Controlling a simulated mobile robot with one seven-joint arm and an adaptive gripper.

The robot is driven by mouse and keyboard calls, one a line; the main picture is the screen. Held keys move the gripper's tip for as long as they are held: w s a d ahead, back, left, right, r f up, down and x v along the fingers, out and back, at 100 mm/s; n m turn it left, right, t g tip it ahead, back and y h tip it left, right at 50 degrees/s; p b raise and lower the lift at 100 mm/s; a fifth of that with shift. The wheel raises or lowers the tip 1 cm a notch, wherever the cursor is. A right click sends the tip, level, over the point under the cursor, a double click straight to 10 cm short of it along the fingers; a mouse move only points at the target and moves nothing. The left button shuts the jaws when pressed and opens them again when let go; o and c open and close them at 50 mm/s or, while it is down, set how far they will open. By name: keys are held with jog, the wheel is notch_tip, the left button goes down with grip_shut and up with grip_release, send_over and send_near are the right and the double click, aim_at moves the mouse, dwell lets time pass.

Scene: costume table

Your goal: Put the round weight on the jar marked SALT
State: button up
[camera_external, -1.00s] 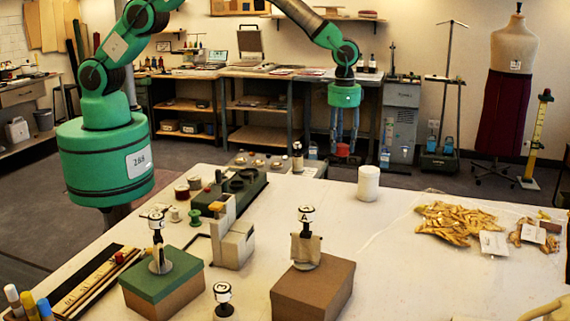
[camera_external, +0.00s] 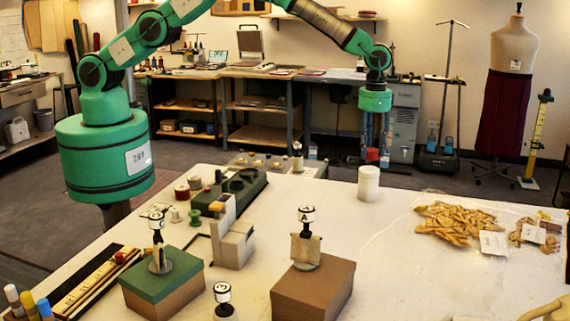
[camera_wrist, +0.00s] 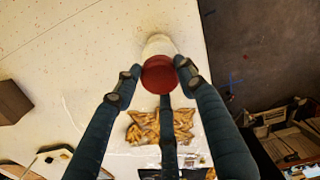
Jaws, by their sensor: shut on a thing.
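My gripper (camera_external: 373,150) is shut on the round weight, a dark red disc (camera_external: 372,155), which also shows between the fingertips in the wrist view (camera_wrist: 159,76). A plain white jar (camera_external: 368,184) stands upright near the table's far edge. No lettering can be read on it, so I cannot tell if it says SALT. In the external view the weight appears just above the jar's top. In the wrist view the weight covers part of the white jar (camera_wrist: 160,44). I cannot tell whether they touch.
A bag of yellowish pieces (camera_external: 455,222) lies to the right of the jar. A brown box (camera_external: 312,288) and a green-lidded box (camera_external: 160,285) stand nearer. A dark green tray (camera_external: 232,190) is to the left. The tabletop around the jar is clear.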

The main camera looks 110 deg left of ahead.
aim_at(371, 149)
dwell(0.3)
jog(key=shift+f+p, duration=0.35)
jog(key=shift+f, duration=1.35)
jog(key=shift+f, duration=0.1)
jog(key=o, duration=1.4)
jog(key=shift+o, duration=0.2)
notch_tip(371, 149, up, 12)
jog(key=shift+f+b, duration=0.25)
jog(key=shift+b, duration=0.5)
jog(key=shift+r, duration=0.35)
